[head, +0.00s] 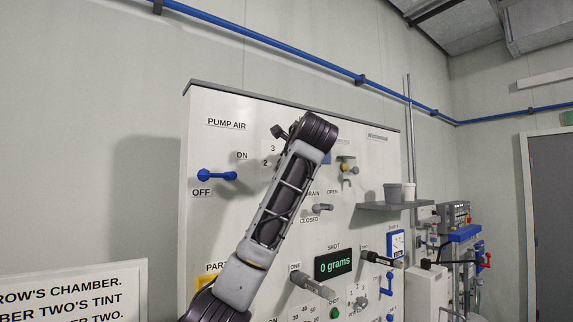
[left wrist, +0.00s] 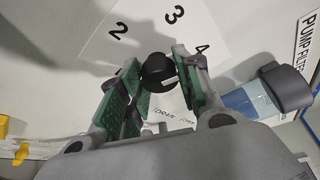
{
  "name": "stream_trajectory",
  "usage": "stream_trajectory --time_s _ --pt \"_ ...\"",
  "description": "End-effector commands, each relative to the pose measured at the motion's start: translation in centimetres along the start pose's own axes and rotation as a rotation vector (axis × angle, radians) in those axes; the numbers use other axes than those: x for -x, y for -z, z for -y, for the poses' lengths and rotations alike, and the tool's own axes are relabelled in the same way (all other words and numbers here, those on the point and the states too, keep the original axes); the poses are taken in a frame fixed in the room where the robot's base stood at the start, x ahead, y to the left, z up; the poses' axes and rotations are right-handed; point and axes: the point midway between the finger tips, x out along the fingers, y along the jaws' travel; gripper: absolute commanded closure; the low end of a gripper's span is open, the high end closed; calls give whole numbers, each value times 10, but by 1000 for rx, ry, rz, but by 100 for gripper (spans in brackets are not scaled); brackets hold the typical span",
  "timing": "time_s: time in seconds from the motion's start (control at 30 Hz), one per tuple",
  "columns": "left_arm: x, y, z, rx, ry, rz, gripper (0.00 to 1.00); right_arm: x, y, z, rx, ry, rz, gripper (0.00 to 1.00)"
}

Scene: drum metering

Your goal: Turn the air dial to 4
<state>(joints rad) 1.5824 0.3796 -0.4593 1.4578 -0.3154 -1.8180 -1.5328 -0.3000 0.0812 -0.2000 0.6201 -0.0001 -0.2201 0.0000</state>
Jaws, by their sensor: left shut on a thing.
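The air dial is a dark round knob (left wrist: 158,66) in the left wrist view, on a white panel with the numbers 2, 3 and 4 around it. My left gripper (left wrist: 160,84) has its green-padded fingers on either side of the knob and is shut on it. I cannot tell which number the dial points at. My right gripper is in neither view.
A blue lever (head: 217,175) sits left of the dial, by ON and OFF. A drain handle (head: 322,208) and a "0 grams" display (head: 334,264) are below right. A shelf (head: 385,206) with cups juts out at the right. A dark cylinder (left wrist: 285,88) stands right of my fingers.

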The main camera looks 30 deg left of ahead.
Motion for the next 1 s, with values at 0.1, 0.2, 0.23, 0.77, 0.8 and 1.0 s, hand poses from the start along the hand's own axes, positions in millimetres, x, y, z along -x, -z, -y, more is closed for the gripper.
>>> stream_trajectory --time_s 0.1,0.2,0.23,0.77,0.8,1.0 --pt "0 1 0 -83 -38 -1 90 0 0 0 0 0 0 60" --pt "0 2 0 -142 -62 -1 90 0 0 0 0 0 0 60" --pt "0 1 0 -155 -68 -1 90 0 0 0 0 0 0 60" --pt "-1 3 -1 -243 -105 -2 90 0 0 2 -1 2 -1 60" --pt "-1 3 -1 -243 -105 -2 90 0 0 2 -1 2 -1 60" --pt "-1 3 -1 -242 -104 -3 57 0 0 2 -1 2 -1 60"
